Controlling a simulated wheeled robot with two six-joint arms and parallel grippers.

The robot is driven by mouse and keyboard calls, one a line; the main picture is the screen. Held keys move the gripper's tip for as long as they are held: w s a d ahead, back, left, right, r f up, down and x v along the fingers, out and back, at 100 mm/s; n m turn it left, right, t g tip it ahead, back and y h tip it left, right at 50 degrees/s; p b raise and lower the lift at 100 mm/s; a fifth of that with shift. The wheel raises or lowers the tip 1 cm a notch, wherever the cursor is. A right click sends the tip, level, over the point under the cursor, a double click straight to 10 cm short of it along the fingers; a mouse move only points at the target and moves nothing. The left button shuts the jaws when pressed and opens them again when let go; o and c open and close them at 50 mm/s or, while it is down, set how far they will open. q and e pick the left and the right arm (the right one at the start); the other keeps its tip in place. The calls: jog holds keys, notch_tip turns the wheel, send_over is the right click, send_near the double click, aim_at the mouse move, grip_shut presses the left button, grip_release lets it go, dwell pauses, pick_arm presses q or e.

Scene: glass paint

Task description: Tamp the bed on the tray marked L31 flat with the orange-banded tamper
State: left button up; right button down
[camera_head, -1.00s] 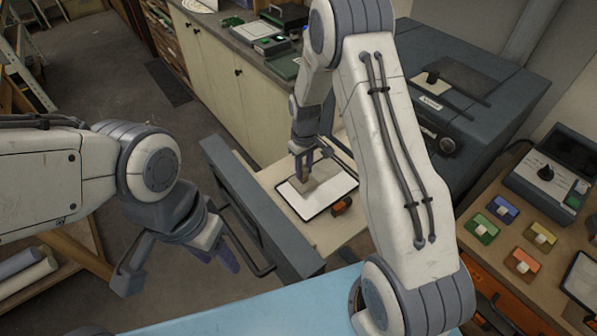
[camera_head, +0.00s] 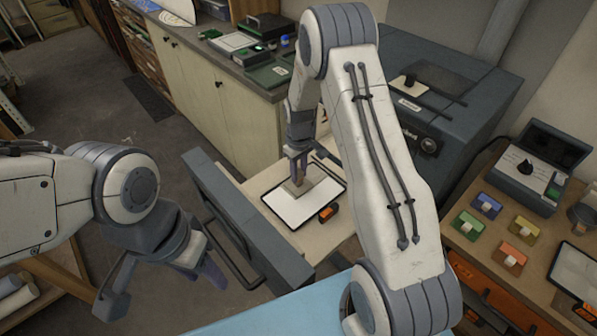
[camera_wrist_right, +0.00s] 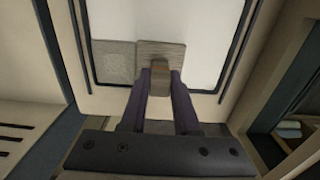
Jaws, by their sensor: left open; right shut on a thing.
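A dark-rimmed tray (camera_head: 271,210) lies on the pulled-out drawer board. Its bed (camera_head: 300,208) is mostly smooth white, and a rough grey patch (camera_wrist_right: 113,62) shows in the right wrist view. An orange tag (camera_head: 328,212) sits at the tray's near edge; I cannot read its mark. My right gripper (camera_head: 299,168) is shut on the tan handle of a tamper (camera_wrist_right: 160,50), whose flat plate is over the bed beside the grey patch. My left gripper (camera_head: 205,275) is open and empty, left of the drawer.
The drawer front (camera_head: 235,215) stands between my left gripper and the tray. A dark grey cabinet (camera_head: 440,95) is behind right. The right bench holds several coloured blocks, one orange (camera_head: 514,257), and another dark-rimmed tray (camera_head: 578,270). A light-blue surface (camera_head: 270,318) is in front.

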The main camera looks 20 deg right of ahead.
jog(key=shift+f, duration=0.4)
jog(key=shift+f+b, duration=0.3)
jog(key=shift+b, duration=0.05)
dwell(0.8)
jog(key=shift+r+p, duration=0.85)
jog(key=shift+r, duration=0.3)
jog(key=shift+w+d, duration=0.35)
jog(key=shift+d, duration=0.6)
jog(key=shift+w+d, duration=0.35)
jog(key=shift+d, duration=0.65)
jog(key=shift+w+d, duration=0.35)
jog(key=shift+d, duration=0.6)
jog(key=shift+f+b, duration=0.15)
jog(key=shift+b, duration=0.15)
